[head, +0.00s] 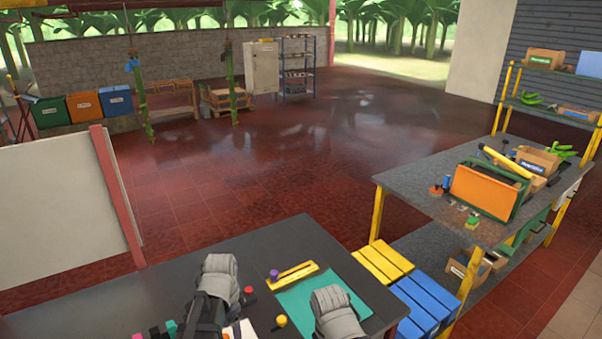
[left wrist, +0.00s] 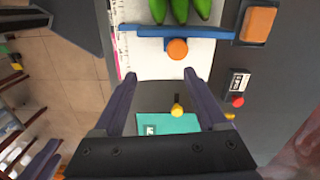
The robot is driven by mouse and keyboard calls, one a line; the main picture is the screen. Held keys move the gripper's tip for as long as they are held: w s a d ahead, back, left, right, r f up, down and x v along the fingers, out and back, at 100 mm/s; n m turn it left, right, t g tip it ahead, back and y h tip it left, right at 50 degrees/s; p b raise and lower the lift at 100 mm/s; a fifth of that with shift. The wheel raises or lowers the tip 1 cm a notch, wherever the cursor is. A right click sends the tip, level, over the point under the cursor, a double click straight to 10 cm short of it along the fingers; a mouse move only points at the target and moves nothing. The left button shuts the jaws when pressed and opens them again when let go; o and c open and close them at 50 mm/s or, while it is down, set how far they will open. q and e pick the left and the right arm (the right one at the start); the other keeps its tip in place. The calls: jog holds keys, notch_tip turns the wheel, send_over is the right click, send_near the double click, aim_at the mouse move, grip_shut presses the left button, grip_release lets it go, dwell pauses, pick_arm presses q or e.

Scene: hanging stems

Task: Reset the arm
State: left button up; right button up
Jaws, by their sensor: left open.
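My left gripper (left wrist: 161,88) is open in the left wrist view, with its two dark fingers wide apart and nothing held between them. It is over the dark work table (head: 150,290), with white paper (left wrist: 165,58) beyond the fingers. In the head view my left arm shows as a grey-wrapped link at the table; its fingertips are hidden. Another grey-wrapped link of mine stands over the teal mat (head: 293,301), and its gripper cannot be seen. The mat also shows below the fingers in the left wrist view (left wrist: 185,124).
Green bananas (left wrist: 181,10), a blue bar (left wrist: 140,31) and an orange block (left wrist: 259,23) lie near the left gripper. A yellow-topped tool (left wrist: 177,110) is close to the fingers. Two green stems (head: 231,90) hang farther back. A yellow-legged bench (head: 420,190) stands right; open red floor lies between.

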pick_arm(q)
jog(key=s+d+f+n+b, duration=0.2)
jog(key=s+d+n, duration=0.1)
jog(key=d, duration=0.4)
jog(key=s+d+f+n+y+b, duration=0.1)
jog(key=s+d+f+n, duration=0.1)
jog(key=s+d, duration=0.3)
jog(key=shift+s+d+f+n+b, duration=0.25)
jog(key=shift+d+n, duration=0.35)
jog(key=shift+d, duration=0.65)
